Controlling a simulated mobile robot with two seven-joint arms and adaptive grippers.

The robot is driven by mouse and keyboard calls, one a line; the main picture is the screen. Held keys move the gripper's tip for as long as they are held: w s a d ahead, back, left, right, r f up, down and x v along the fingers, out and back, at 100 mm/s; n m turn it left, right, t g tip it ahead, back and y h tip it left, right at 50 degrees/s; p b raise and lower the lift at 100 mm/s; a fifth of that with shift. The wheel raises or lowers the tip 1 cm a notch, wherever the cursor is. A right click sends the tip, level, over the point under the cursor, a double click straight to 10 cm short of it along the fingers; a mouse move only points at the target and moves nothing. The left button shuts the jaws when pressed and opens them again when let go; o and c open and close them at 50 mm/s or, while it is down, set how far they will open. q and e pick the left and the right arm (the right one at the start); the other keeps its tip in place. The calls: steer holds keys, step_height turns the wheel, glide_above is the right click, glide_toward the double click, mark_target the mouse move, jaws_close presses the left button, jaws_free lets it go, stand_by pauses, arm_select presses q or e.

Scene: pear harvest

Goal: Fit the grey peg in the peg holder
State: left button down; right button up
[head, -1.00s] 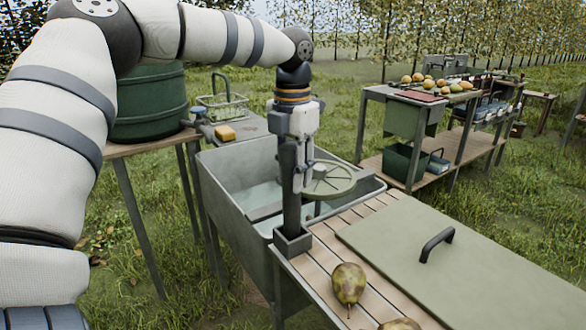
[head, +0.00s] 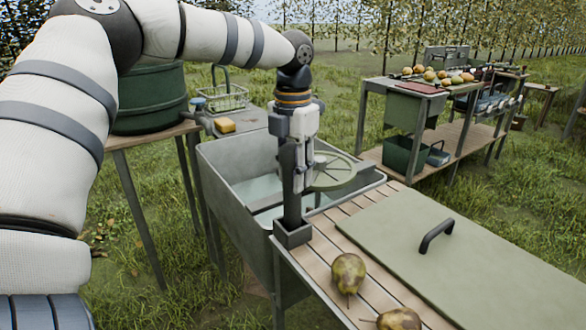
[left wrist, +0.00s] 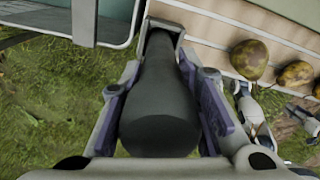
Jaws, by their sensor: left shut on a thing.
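The grey peg (head: 291,208) is a long dark post, standing about upright. My left gripper (head: 300,178) is shut on its upper part. The peg holder (head: 292,235) is a square grey socket at the near left corner of the slatted table. The peg's lower end is within the holder's rim; how deep it sits is hidden. In the left wrist view the peg (left wrist: 160,105) lies between both fingers and runs to the holder (left wrist: 161,27). White jointed parts at the right of that view look like my right gripper (left wrist: 247,108); its fingers are unclear.
A grey sink (head: 235,170) with a round green lid (head: 335,172) stands behind the holder. A yellow sponge (head: 225,126) lies on the left stand.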

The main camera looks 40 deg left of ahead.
mark_target(293, 146)
arm_select(q)
steer(key=c, duration=0.6)
jaws_free()
steer(key=shift+c, duration=0.2)
steer(key=shift+r, duration=3)
